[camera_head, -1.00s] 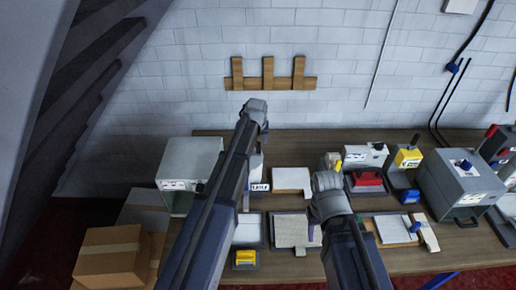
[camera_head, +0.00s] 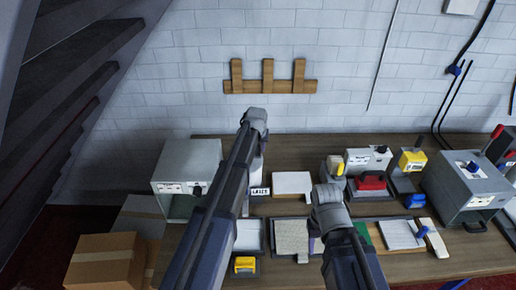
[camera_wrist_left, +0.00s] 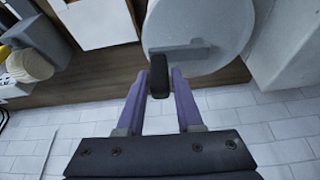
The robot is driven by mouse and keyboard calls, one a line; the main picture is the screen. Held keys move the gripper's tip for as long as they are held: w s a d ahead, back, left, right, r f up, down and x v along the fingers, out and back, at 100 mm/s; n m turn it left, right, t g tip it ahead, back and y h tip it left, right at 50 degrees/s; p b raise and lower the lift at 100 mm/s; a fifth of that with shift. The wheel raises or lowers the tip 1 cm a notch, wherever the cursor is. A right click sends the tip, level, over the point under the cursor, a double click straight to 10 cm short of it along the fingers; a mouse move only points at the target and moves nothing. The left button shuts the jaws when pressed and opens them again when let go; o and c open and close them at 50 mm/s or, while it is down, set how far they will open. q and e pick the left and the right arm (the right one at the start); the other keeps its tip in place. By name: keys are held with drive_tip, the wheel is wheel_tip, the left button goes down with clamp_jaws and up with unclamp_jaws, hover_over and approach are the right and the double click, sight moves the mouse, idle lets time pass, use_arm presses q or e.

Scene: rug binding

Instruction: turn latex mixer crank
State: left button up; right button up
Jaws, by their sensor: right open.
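The latex mixer is a white cylinder with a "LATEX" label (camera_head: 260,191), standing on the bench mostly behind my left arm in the head view. In the left wrist view its round white top (camera_wrist_left: 215,25) carries a grey crank bar (camera_wrist_left: 180,52) with a black knob (camera_wrist_left: 159,78). My left gripper (camera_wrist_left: 159,75) has its two purple fingers on either side of the knob, with narrow gaps showing, so it looks open around it.
A grey box machine (camera_head: 187,166) stands left of the mixer. Trays, a white sheet (camera_head: 292,184), a red-handled device (camera_head: 371,181) and a larger grey machine (camera_head: 464,188) crowd the bench (camera_head: 285,208). Cardboard boxes (camera_head: 105,260) stand at the lower left.

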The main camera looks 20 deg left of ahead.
use_arm(q)
clamp_jaws()
idle(0.3)
drive_tip(key=m, duration=0.1)
drive_tip(key=s+m+h, duration=0.1)
drive_tip(key=m, duration=0.1)
drive_tip(key=s+m, duration=0.1)
drive_tip(key=m, duration=0.1)
drive_tip(key=shift+s+a+h, duration=0.1)
drive_tip(key=shift+s+h, duration=0.15)
drive_tip(key=shift+h, duration=0.15)
drive_tip(key=shift+s+a+m+g+h, duration=0.2)
drive_tip(key=shift+s+m+h, duration=0.2)
drive_tip(key=shift+m, duration=0.6)
drive_tip(key=shift+s+a+m+g+h, duration=0.25)
drive_tip(key=shift+s+m, duration=0.1)
drive_tip(key=shift+m, duration=0.65)
drive_tip(key=shift+s+a+m+g+h, duration=0.15)
drive_tip(key=shift+s+m+h, duration=0.25)
drive_tip(key=shift+m, duration=0.6)
drive_tip(key=shift+s, duration=0.1)
drive_tip(key=shift+o, duration=2)
unclamp_jaws()
drive_tip(key=shift+r, duration=0.1)
